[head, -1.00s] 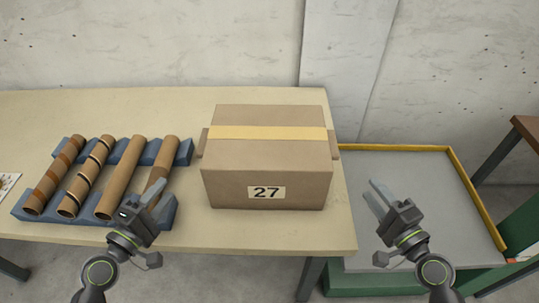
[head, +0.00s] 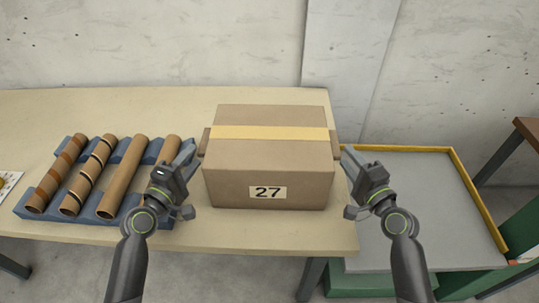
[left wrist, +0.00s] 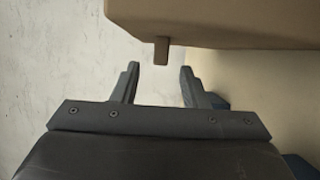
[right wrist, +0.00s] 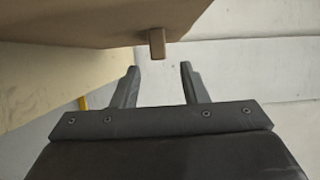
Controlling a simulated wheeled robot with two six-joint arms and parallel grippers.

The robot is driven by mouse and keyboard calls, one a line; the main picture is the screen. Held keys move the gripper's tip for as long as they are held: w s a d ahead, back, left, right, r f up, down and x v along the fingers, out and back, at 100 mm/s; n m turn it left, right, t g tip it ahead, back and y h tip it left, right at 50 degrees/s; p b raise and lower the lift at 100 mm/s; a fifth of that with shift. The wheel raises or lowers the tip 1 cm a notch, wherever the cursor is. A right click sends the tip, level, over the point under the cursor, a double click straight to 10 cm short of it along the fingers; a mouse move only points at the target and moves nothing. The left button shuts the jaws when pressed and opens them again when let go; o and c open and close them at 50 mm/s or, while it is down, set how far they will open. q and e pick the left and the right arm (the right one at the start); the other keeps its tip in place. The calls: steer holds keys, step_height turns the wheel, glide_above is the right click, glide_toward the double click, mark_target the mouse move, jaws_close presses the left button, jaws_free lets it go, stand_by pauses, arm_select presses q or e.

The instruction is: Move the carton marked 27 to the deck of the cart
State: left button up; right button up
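The carton marked 27 (head: 268,165) is a brown closed box with a yellow tape strip, upright at the right part of the table. It has a small side tab at its left (left wrist: 161,50) and another at its right (right wrist: 157,43), each seen in a wrist view. My left gripper (head: 186,152) is open at the carton's left side, with the tab just beyond its fingertips. My right gripper (head: 350,158) is open at the right side, its tab likewise just beyond the fingertips. Neither gripper holds anything. The cart's grey deck (head: 425,200) is low, right of the table.
Several cardboard tubes (head: 123,178) lie on a blue rack (head: 22,208) left of the carton, close to my left gripper. The cart deck has a yellow rim (head: 480,205) and looks empty. A green structure (head: 522,230) stands at the far right.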

mark_target(203, 142)
arm_select(q)
steer(key=x, duration=0.6)
steer(key=shift+w+d, duration=0.15)
steer(key=shift+w, duration=0.05)
arm_select(e)
steer(key=x, duration=0.6)
steer(key=shift+w, duration=0.15)
arm_select(q)
jaws_close()
arm_select(e)
jaws_close()
arm_select(q)
steer(key=shift+f, duration=0.1)
arm_select(e)
steer(key=shift+f, duration=0.1)
